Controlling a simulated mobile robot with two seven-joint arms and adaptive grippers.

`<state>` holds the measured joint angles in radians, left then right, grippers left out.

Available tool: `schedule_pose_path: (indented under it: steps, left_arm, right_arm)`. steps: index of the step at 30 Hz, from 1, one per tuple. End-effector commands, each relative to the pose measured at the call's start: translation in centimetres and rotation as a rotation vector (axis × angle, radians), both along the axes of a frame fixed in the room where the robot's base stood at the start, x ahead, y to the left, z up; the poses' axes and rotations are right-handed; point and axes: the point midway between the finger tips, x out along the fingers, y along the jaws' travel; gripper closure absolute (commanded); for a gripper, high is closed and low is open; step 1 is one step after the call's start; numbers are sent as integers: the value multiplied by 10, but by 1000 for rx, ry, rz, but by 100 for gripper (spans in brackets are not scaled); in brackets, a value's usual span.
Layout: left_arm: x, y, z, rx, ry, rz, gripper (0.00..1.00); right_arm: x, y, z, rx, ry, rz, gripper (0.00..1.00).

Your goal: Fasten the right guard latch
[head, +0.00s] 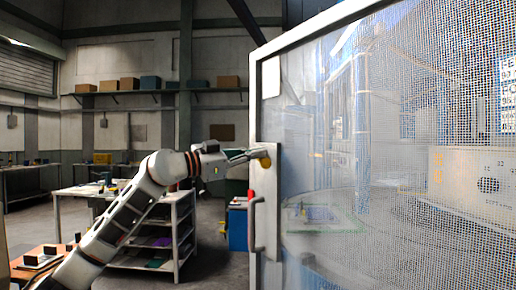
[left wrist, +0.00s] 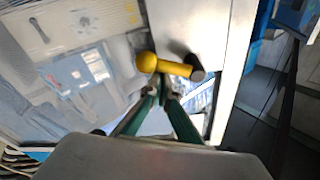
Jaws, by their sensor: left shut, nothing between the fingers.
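The guard (head: 258,110) is a white-framed mesh door that fills the right of the head view. A latch lever with a round yellow knob (head: 264,161) sits on the pale plate at its left edge. In the left wrist view the yellow lever (left wrist: 174,68) lies crosswise, knob to the left and a dark pivot end to the right. My left gripper (head: 244,157) is shut and empty, its tips right beside the knob. In the left wrist view its green fingers (left wrist: 161,88) meet just below the lever. I cannot tell whether they touch it. My right gripper is out of view.
A grey door handle (head: 256,228) with a red top stands out below the latch. A blue cabinet (head: 238,228) is behind the door's edge. A white workbench (head: 180,207) with shelves stands behind my left arm. Open floor lies between bench and door.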

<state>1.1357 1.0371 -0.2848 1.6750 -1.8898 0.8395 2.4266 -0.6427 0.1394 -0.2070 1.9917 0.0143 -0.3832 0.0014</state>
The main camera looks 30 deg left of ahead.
Motion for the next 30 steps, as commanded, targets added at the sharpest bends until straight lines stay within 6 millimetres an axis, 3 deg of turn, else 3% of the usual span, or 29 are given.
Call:
schedule_pose_path:
  steps: [10, 30]
  left_arm:
    - [-1, 1, -2, 1, -1, 0, 100]
    - [-1, 0, -7, 92, -39, 0, 100]
  right_arm:
    - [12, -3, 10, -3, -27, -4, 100]
    - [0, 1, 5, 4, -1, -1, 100]
